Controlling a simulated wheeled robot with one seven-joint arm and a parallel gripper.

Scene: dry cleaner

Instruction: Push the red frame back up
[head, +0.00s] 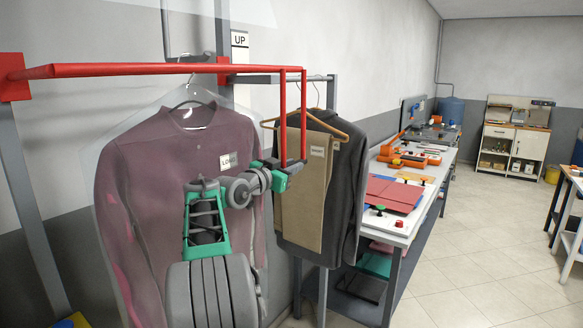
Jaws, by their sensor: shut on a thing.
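The red frame (165,70) is a pair of long bars running nearly level from a red bracket at the left edge to the right. At its right end, two thin red bars hang down to a short bottom bar. My gripper (290,167), dark with teal parts, is shut on the bottom end of this hanging part and hides some of it. A white "UP" sign (240,40) is on the upright behind the frame, above the level of the bars.
A maroon garment (150,165) in clear plastic hangs behind my arm. Tan trousers (302,190) and a dark jacket (347,165) hang close to the right of my gripper. A white worktable (398,225) stands further right; the tiled floor (485,240) beyond is open.

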